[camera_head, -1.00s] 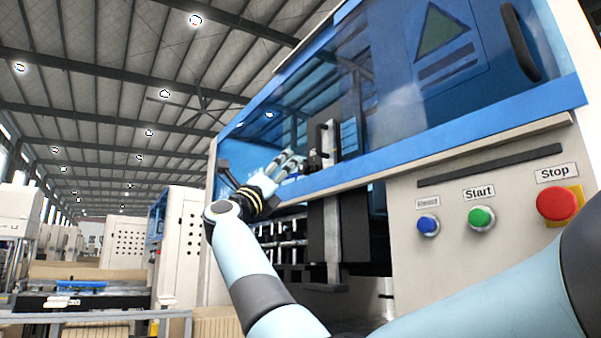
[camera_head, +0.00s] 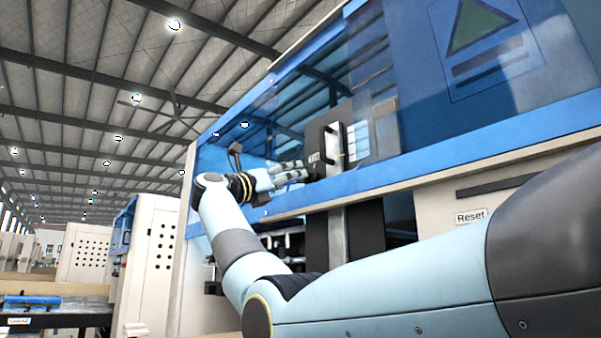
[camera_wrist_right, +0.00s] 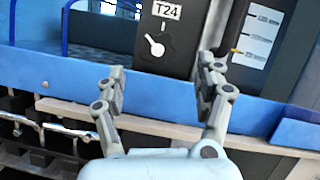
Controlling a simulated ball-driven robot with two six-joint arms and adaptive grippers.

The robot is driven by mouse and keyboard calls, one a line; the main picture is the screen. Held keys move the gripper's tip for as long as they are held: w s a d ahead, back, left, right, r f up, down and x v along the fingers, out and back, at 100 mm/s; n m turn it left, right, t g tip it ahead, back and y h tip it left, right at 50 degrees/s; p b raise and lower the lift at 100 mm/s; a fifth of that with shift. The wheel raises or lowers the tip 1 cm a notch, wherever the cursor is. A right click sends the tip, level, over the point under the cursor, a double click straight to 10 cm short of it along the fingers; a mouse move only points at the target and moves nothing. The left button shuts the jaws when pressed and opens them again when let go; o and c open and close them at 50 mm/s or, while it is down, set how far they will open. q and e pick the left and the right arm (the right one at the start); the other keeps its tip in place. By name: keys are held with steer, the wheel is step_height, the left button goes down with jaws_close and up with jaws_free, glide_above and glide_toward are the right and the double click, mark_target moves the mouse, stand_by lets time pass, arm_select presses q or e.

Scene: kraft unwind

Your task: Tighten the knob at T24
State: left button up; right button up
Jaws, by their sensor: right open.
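The T24 knob (camera_wrist_right: 154,45) is a small white pointer knob on a black block, just below the T24 label (camera_wrist_right: 167,11) in the right wrist view. My right gripper (camera_wrist_right: 162,75) is open and empty. Its two grey fingers stand apart, one on each side below the knob, and do not appear to touch it. In the head view my right gripper (camera_head: 287,173) is beside the black block (camera_head: 325,150), pointing right at it. The knob cannot be made out there. My left gripper is in neither view.
A blue frame edge (camera_wrist_right: 62,82) and a beige ledge (camera_wrist_right: 75,108) run below the block. Blue see-through guard panels (camera_head: 400,95) cover the machine's upper part. The Reset label (camera_head: 470,216) shows above my right arm.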

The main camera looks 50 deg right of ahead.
mark_target(311, 178)
steer(key=p+x, duration=0.2)
steer(key=x, duration=0.4)
steer(key=shift+w+d, duration=0.15)
steer(key=shift+d, duration=0.1)
steer(key=c, duration=1.2)
steer(key=shift+o, duration=0.2)
steer(key=shift+m+g, duration=0.4)
steer(key=shift+m, duration=0.6)
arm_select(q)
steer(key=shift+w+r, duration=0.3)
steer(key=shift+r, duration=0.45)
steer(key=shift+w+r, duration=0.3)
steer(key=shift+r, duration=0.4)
arm_select(e)
steer(key=shift+w+m+g, duration=0.1)
steer(key=shift+m+g, duration=0.5)
steer(key=shift+m, duration=0.6)
